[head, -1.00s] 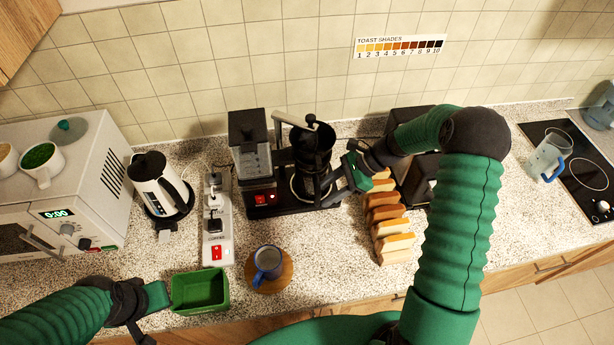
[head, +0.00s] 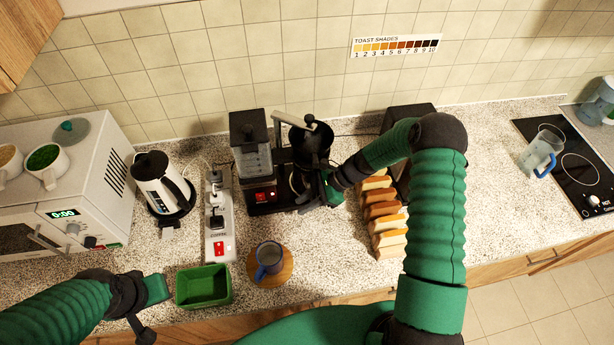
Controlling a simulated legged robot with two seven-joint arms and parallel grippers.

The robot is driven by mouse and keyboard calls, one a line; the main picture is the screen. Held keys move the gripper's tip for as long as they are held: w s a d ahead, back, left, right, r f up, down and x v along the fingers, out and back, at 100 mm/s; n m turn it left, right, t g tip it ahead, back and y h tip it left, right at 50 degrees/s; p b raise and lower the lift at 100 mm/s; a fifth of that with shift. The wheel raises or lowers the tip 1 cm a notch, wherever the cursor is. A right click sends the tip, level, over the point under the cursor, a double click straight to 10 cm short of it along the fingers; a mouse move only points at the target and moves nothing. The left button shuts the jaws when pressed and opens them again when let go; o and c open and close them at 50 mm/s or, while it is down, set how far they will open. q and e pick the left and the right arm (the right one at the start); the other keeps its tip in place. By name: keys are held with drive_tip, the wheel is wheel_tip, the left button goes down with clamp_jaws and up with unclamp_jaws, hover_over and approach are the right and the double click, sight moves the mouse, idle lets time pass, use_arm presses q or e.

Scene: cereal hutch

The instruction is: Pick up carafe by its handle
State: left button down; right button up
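The carafe (head: 299,182) is dark and sits in the black coffee maker (head: 256,163), under its round brewing part. It is largely hidden in shadow. My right gripper (head: 326,190) is at the carafe's right side, where the handle would be. The gripper covers that spot, so I cannot tell whether its fingers are around the handle or closed on it. My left gripper (head: 154,312) is low at the left, beside the green bin, with its fingers apart and nothing between them.
A blue mug (head: 268,258) stands on a wooden coaster in front of the coffee maker. The green bin (head: 203,287), power strip (head: 219,222) and white kettle (head: 160,185) are left. Bread slices (head: 383,220) stand close to the right of my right gripper. A blue-handled pitcher (head: 541,153) is far right.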

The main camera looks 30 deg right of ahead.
drive_tip(key=shift+d, duration=0.1)
drive_tip(key=shift+c, duration=1.1)
drive_tip(key=shift+d, duration=0.3)
clamp_jaws()
drive_tip(key=shift+s+d+f, duration=0.1)
drive_tip(key=shift+s+d, duration=0.05)
drive_tip(key=shift+d, duration=0.55)
drive_tip(key=shift+a, duration=0.65)
use_arm(q)
drive_tip(key=shift+d+r, duration=0.15)
drive_tip(key=shift+d, duration=0.75)
use_arm(e)
drive_tip(key=shift+d, duration=0.45)
drive_tip(key=shift+a, duration=0.1)
